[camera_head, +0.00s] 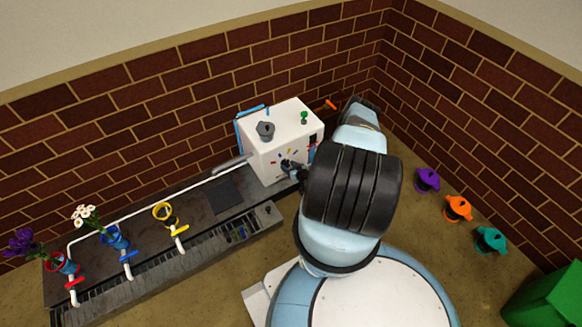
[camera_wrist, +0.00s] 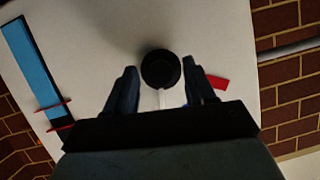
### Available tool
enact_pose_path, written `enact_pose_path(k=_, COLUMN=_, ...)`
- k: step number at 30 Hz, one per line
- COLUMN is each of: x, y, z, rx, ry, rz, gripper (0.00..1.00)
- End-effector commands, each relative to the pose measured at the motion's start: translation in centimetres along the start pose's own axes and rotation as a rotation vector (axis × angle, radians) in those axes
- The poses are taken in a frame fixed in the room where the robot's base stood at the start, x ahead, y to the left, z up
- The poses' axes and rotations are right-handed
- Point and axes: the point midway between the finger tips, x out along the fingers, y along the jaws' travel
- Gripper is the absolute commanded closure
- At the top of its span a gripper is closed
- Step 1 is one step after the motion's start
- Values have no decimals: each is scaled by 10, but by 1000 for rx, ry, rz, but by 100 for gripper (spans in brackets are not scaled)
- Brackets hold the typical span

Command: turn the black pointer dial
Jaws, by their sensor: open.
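The black round dial (camera_wrist: 160,68) sits on the white panel in the wrist view, with a pale pointer line below its middle. My gripper (camera_wrist: 160,72) has its two dark fingers apart, one on each side of the dial. Whether either finger touches the dial cannot be told. A red mark (camera_wrist: 220,83) lies on the panel just right of the right finger. The dial cannot be made out there behind my gripper and arm.
A blue strip (camera_wrist: 30,62) with red marks is on the panel's left. A grey knob (camera_head: 265,130) and a green piece (camera_head: 304,117) stand on the box top. A dark bench (camera_head: 140,262) with taps and flower vases runs left. Purple, orange and teal items stand right.

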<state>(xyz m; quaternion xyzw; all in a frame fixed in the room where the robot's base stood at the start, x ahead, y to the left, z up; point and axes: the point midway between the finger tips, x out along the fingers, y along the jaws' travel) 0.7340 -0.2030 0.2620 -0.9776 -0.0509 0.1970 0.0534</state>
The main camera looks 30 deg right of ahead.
Motion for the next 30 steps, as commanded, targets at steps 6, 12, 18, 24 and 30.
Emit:
enact_pose_path(k=6, x=0, y=0, z=0, rx=0, ry=0, rz=0, gripper=53)
enact_pose_path(k=12, x=0, y=0, z=0, rx=0, ry=0, rz=0, gripper=72)
enact_pose_path(k=18, x=0, y=0, z=0, rx=0, ry=0, rz=0, gripper=92)
enact_pose_path(k=24, x=0, y=0, z=0, rx=1, ry=0, rz=-1, gripper=100)
enact_pose_path(k=30, x=0, y=0, z=0, rx=46, ry=2, rz=-20, gripper=100)
